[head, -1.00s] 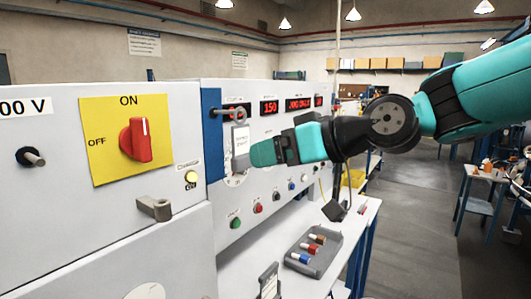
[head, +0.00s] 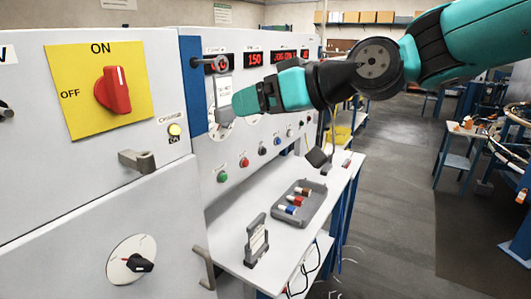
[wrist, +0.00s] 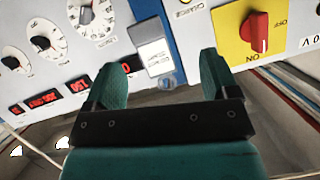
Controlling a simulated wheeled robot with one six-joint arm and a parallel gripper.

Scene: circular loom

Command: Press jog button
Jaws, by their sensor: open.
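The control panel (head: 200,150) carries a row of small push buttons: a green button (head: 222,176), a red button (head: 244,162), a black button (head: 262,151), a blue button (head: 277,141) and a pale button (head: 289,132). Their labels are too small to read, so I cannot tell which is the jog button. My gripper (head: 238,104) is above this row, in front of the panel's dials and hanging tag (head: 224,90). In the wrist view my gripper (wrist: 164,72) is open and empty, with the tag (wrist: 152,52) between its fingers. The buttons are not seen in the wrist view.
Left of the buttons is a cabinet with a red ON/OFF switch (head: 113,90) and a protruding grey handle (head: 138,160). Below the panel, a white table (head: 230,250) holds a grey tray (head: 318,210) and a small stand (head: 256,242). Red displays (head: 253,60) sit above.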

